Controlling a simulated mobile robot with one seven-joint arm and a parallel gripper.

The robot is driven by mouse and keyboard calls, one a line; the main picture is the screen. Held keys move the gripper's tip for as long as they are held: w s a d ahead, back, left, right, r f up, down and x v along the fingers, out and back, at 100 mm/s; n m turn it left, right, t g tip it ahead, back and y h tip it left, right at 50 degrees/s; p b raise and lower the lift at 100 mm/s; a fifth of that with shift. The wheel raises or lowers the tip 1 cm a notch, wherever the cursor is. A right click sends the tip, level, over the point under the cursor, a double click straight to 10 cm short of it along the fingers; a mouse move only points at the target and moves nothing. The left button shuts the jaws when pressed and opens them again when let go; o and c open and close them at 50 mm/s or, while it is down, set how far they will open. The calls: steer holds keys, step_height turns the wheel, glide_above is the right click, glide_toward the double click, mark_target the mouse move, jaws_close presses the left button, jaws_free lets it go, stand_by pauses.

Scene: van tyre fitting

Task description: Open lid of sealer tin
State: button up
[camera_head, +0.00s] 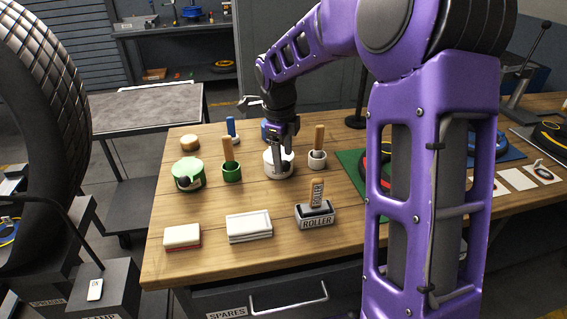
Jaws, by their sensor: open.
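My gripper (285,154) points down over a round white tin (276,170) near the middle of the wooden workbench. Its fingers are open and overlap the tin's top in this view, so I cannot tell whether they touch it. They hide part of the top, and I cannot see how its lid sits. No readable label shows which tin is the sealer.
A green cup (232,173) and a white cup (317,160), each with a wooden-handled tool, flank the white tin. A roller holder (315,217) stands in front, beside a white block (249,227). My arm hides part of the bench's right side.

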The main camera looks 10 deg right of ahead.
steer(key=shift+w+f, duration=0.15)
steer(key=shift+f, duration=1)
jaws_close()
stand_by(0.6)
